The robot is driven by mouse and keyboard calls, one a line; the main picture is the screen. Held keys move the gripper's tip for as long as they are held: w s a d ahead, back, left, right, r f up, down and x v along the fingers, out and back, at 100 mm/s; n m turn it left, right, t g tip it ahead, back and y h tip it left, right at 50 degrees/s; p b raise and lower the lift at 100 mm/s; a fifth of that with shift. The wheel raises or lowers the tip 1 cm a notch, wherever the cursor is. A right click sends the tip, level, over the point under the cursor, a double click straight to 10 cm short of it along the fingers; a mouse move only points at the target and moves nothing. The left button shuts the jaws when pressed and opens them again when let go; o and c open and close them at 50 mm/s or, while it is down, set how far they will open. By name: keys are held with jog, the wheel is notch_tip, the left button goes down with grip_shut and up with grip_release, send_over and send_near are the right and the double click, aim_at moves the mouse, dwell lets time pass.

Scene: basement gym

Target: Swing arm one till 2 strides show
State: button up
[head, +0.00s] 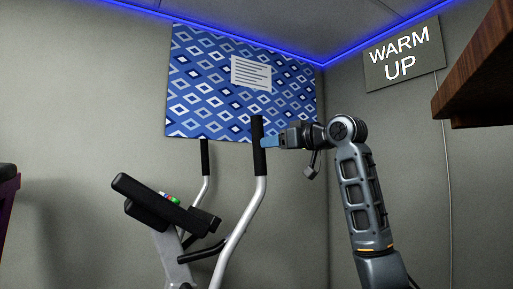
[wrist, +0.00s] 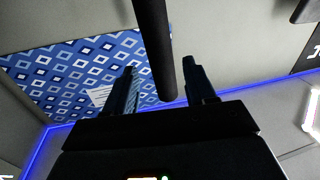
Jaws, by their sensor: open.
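An elliptical trainer stands in the head view with two silver swing arms topped by black grips. The nearer swing arm's grip (head: 258,150) is right beside my gripper (head: 270,142), at the left end of my arm. The farther swing arm (head: 205,165) stands behind the console (head: 160,205). The console is seen from the side, so its stride display cannot be read. In the wrist view my gripper (wrist: 159,78) is open, with a black grip (wrist: 152,35) passing between its two fingers. Whether either finger touches it is unclear.
A blue patterned panel (head: 205,85) with a white paper sheet (head: 251,73) hangs on the wall behind. A "WARM UP" sign (head: 402,55) is at the upper right. A wooden ledge (head: 480,85) juts in at right. The wall left of the trainer is bare.

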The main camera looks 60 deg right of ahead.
jog(key=p+x, duration=0.1)
jog(key=x, duration=0.6)
jog(key=shift+w+d+p, duration=0.15)
jog(key=shift+w+p, duration=0.15)
jog(key=shift+p, duration=0.1)
grip_shut()
